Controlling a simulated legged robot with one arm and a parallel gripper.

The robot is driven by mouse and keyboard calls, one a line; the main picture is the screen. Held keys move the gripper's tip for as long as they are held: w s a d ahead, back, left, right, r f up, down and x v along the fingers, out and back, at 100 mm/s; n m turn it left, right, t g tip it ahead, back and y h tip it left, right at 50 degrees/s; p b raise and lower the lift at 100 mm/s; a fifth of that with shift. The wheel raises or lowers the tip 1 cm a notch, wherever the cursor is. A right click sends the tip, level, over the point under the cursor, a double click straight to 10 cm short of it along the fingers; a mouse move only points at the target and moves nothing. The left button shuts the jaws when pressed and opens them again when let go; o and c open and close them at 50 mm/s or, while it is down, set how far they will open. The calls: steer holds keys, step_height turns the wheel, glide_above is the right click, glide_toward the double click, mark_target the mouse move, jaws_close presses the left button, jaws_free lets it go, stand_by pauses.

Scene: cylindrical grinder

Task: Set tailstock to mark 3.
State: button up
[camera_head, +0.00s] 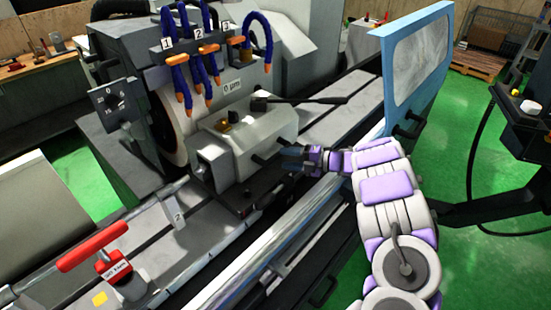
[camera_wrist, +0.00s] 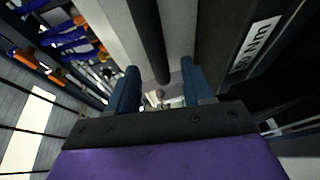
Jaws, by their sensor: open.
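A pale grey block-shaped unit (camera_head: 243,143), which looks like the tailstock, sits on the machine's long bed at the centre of the head view. I cannot be sure of its name. It bears a black lever (camera_head: 320,100) on top and a dark handle near its front right. My gripper (camera_head: 285,158) is just right of that side, fingers pointing left. In the wrist view its two blue fingers (camera_wrist: 160,90) are apart, with a dark rod (camera_wrist: 150,42) beyond and between them. I cannot tell whether they touch it. Numbered plates 1 (camera_head: 167,43), 2 (camera_head: 198,33) and 3 (camera_head: 226,24) are above.
Several blue hoses with orange tips (camera_head: 200,75) hang behind the unit. A red-handled piece (camera_head: 92,247) stands at the lower left by a plate marked 2 (camera_head: 178,217). A blue-framed window door (camera_head: 418,60) stands behind my arm. Green floor (camera_head: 455,250) is open at right.

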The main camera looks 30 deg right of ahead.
mark_target(275, 158)
steer(key=shift+x, duration=2.5)
steer(key=shift+c, duration=0.4)
jaws_close()
steer(key=shift+f, duration=0.1)
